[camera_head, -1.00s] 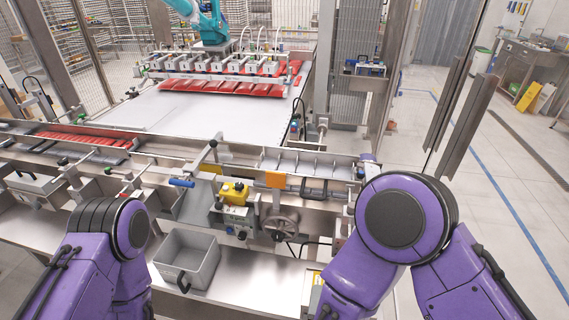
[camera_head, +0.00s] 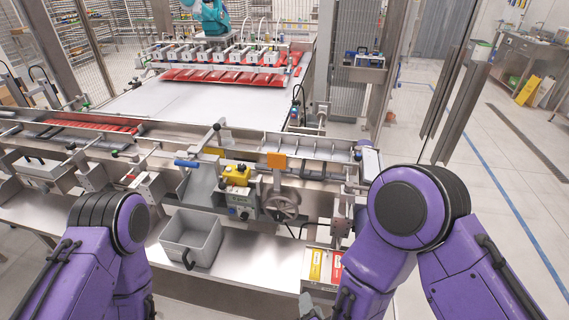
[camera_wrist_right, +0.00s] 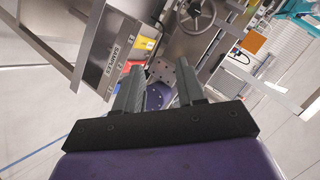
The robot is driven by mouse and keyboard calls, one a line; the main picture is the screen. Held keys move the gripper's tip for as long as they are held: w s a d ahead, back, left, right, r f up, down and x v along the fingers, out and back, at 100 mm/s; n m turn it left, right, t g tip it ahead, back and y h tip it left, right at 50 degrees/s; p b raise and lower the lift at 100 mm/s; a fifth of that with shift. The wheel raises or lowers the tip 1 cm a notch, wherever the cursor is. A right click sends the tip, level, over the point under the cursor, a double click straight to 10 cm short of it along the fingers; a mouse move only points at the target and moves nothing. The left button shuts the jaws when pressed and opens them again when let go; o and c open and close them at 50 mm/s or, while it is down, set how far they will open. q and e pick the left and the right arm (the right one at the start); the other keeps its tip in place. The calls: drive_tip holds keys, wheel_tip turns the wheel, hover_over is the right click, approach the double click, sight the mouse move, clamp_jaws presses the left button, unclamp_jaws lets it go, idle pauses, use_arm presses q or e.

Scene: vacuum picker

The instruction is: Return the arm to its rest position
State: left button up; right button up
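My right arm (camera_head: 415,225) comes in at the lower right of the head view, bent at the elbow. My right gripper (camera_head: 309,304) is partly visible at the bottom edge, by a labelled box. In the right wrist view its two dark fingers (camera_wrist_right: 160,85) stand apart, with nothing held between them. My left arm (camera_head: 105,240) is bent at the lower left; its gripper is not in view.
A grey bin (camera_head: 190,237) sits on the steel shelf.

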drive_tip(key=s+d+f+n+g+h+b, duration=0.1)
drive_tip(key=s+d+f+n+g+b, duration=0.1)
drive_tip(key=d+f, duration=0.4)
drive_tip(key=s+d+f+n+g+b, duration=0.2)
drive_tip(key=d+f+g, duration=0.15)
drive_tip(key=f, duration=0.45)
drive_tip(key=s+d+f+g+h+b, duration=0.1)
drive_tip(key=s+d+f+b, duration=0.1)
drive_tip(key=s+d+f, duration=0.3)
drive_tip(key=s+d+f+g+h+b, duration=0.2)
drive_tip(key=s+d+f, duration=0.3)
drive_tip(key=d, duration=0.4)
drive_tip(key=shift+d+b, duration=0.3)
drive_tip(key=shift+b, duration=0.3)
drive_tip(key=shift+g, duration=0.25)
